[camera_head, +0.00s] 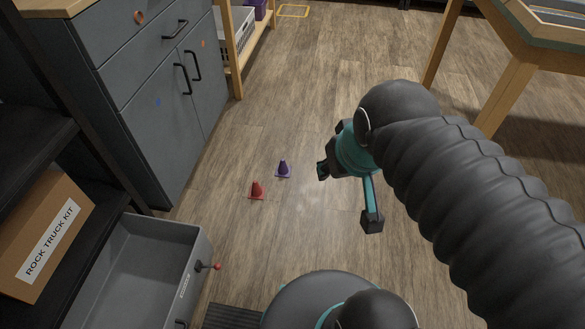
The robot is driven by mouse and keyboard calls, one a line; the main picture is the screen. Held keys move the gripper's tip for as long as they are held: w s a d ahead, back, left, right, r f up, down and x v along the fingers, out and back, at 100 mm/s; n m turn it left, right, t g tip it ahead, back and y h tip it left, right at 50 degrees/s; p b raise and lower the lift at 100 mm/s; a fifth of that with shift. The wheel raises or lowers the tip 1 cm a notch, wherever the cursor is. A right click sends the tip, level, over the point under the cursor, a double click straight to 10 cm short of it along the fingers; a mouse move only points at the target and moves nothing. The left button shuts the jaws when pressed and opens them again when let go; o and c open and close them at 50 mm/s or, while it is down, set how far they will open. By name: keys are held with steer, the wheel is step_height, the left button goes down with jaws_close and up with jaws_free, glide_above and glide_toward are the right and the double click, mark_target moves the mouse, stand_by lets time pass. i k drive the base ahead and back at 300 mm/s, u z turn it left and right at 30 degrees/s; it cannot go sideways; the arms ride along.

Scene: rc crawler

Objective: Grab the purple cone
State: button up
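A small purple cone (284,168) stands upright on the wooden floor, left of the picture's middle. My gripper (346,196) is to the right of the cone and apart from it. Its two dark fingertips are spread wide, one at the upper left and one at the lower right. Nothing shows between them. My arm hides part of the gripper's base.
A red cone (257,190) stands close by, to the lower left of the purple one. A grey cabinet (140,92) and an open grey bin (196,262) are on the left. A wooden table (505,88) stands at the upper right.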

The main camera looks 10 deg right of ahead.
mark_target(283, 170)
steer(key=z, duration=0.45)
steer(key=k, duration=0.6)
steer(key=z, duration=0.75)
steer(key=i, duration=0.9)
steer(key=u, duration=0.95)
steer(key=i, duration=0.75)
steer(key=u, duration=0.7)
